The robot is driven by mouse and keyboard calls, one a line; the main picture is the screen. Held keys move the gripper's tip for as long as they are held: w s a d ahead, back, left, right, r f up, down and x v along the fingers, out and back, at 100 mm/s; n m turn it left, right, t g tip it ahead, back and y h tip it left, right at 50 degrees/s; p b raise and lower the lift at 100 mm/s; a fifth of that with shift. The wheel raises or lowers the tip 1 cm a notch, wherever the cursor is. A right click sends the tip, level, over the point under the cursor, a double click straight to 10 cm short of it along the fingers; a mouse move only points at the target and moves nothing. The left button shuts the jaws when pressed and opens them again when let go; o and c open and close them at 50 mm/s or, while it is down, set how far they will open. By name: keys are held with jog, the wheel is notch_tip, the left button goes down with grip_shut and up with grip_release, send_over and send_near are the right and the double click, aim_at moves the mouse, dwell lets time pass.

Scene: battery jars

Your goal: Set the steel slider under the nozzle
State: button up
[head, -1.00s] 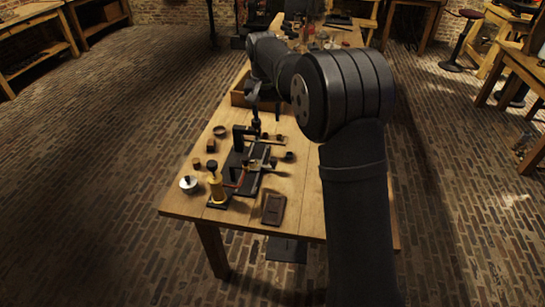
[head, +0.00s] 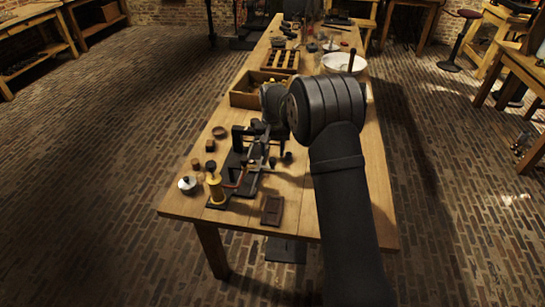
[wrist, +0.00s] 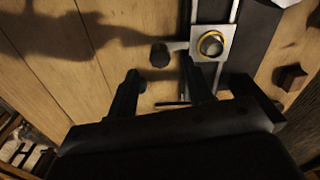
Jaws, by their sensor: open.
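The steel slider (wrist: 200,46) is a pale plate with a brass-rimmed round socket, seated on a rail in the wrist view. A short rod runs from its left side to a dark round knob (wrist: 160,55). My gripper (wrist: 160,66) is open, its two fingertips on either side of the knob and close to it; contact is not clear. In the head view my gripper (head: 266,148) is low over the dark fixture (head: 238,162), which has an upright black post. The nozzle cannot be made out clearly, and my gripper partly hides the slider there.
A yellow-bodied hand pump (head: 215,188) stands at the fixture's near end, with a silver-lidded pot (head: 188,184) to its left. A wooden box (head: 246,95) stands behind. The right front tabletop is clear.

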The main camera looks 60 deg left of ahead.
aim_at(272, 159)
jog(key=shift+f, duration=1.8)
grip_shut()
